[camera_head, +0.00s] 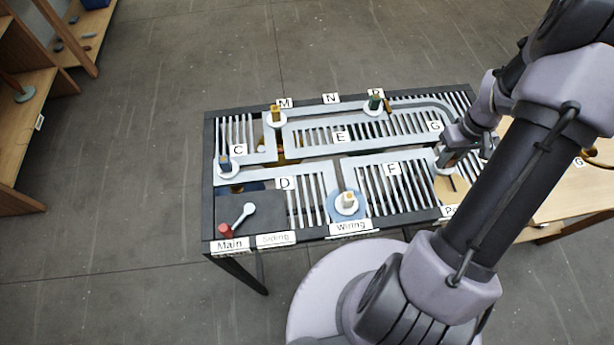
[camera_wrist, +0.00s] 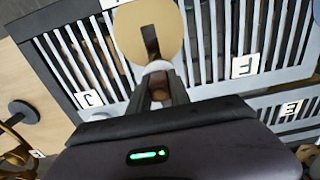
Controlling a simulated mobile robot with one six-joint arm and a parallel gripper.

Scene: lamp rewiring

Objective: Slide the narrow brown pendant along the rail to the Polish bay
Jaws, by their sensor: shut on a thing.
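My gripper (camera_head: 447,160) is over the right part of the rail table. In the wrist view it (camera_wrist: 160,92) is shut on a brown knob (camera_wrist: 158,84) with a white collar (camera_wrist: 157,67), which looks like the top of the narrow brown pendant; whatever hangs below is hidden. The Polish bay shows as a tan pad (camera_head: 446,188) with a dark slot, beside a label partly hidden by my arm and reading "Po". The pad also shows in the wrist view as a tan disc (camera_wrist: 130,30), just beyond the held knob and towards the table's front edge.
Other knobs stand on the rails: a brown one by M (camera_head: 276,112), a green one (camera_head: 375,102), a blue one by C (camera_head: 225,162) and a pale yellow one at Wiring (camera_head: 348,199). A red-based lever (camera_head: 238,217) is at the front left.

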